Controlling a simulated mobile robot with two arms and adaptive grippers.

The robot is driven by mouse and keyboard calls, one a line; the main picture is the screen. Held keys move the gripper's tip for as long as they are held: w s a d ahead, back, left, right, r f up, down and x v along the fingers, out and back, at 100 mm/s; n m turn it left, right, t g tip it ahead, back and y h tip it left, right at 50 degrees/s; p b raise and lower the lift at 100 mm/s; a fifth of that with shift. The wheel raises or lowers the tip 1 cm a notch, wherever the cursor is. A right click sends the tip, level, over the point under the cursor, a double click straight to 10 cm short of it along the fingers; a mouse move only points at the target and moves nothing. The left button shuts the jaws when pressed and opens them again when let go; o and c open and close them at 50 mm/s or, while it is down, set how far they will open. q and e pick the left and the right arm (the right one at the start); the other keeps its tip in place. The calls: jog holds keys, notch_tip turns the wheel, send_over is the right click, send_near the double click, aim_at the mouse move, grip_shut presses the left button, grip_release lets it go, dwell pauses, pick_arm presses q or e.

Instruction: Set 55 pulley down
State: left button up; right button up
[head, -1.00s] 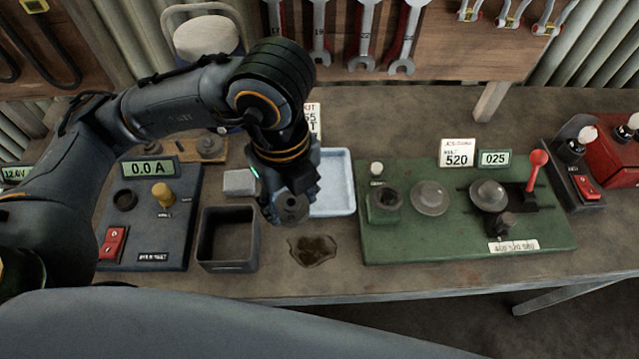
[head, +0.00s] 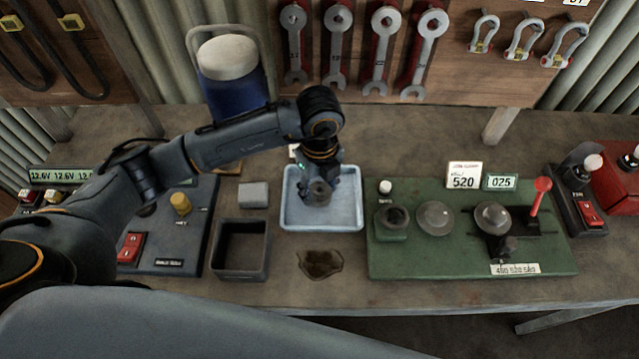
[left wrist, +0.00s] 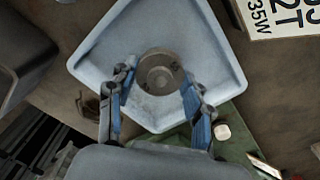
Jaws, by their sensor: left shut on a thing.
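A small round dark grey pulley (head: 319,194) with a centre hole is between the fingers of my left gripper (head: 321,186). In the left wrist view the pulley (left wrist: 160,70) shows face-on between the blue-padded fingers. My left gripper is shut on it, over the pale blue tray (head: 293,217). The tray also fills the middle of the left wrist view (left wrist: 112,42). I cannot tell whether the pulley touches the tray floor. No number is readable on the pulley. My right gripper is not in view.
A dark open box (head: 241,272) and a grey block (head: 253,195) are left of the tray. A dark stain (head: 320,263) lies in front. A green test board (head: 450,260) with round parts and a red-knobbed lever (head: 541,186) stands right. A blue canister (head: 232,92) is behind.

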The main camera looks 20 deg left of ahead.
pick_arm(q)
jog(key=shift+f, duration=0.35)
jog(key=shift+f, duration=0.15)
jog(key=o, duration=1.3)
jog(key=shift+c, duration=0.2)
